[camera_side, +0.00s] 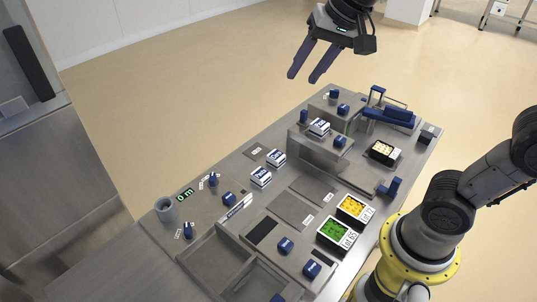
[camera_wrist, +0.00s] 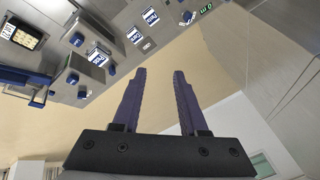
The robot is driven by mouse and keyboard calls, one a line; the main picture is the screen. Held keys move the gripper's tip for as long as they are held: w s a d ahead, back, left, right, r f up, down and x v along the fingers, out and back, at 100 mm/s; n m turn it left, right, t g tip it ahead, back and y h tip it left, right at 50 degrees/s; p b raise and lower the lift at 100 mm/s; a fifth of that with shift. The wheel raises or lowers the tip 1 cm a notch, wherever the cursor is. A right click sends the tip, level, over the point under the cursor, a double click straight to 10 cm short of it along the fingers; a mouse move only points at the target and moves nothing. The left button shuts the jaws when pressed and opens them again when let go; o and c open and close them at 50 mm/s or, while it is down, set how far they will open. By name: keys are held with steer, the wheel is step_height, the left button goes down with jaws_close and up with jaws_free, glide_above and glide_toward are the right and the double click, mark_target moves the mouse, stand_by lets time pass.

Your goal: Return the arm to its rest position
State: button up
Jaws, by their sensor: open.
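My gripper (camera_side: 303,62) is in the upper middle of the side view, raised in the air beyond the far edge of the metal work table (camera_side: 222,183). Its two purple fingers are apart, with nothing between them. In the wrist view my gripper (camera_wrist: 157,75) also shows open and empty, with floor and wall behind the fingers. The table's stations and blocks show upside down along the top left of that view. My arm's yellow-ringed base stands at the right of the side view.
A green tray (camera_side: 335,231) and a yellow tray (camera_side: 355,207) sit at the table's near right. White-and-blue packs (camera_side: 276,158) lie mid-table. A grey cup (camera_side: 165,210) stands at the left end. A blue clamp-like fixture (camera_side: 388,115) is at the far right. A tall grey cabinet (camera_side: 60,150) stands left.

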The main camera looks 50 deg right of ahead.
steer(key=s+d+f+n, duration=0.1)
steer(key=s+f+n, duration=0.3)
steer(key=s, duration=0.3)
steer(key=s+d+f+n, duration=0.1)
steer(key=s+f+n, duration=0.3)
steer(key=s, duration=0.4)
steer(key=shift+s+f, duration=0.15)
steer(key=shift+s, duration=0.05)
steer(key=shift+d, duration=0.1)
stand_by(0.9)
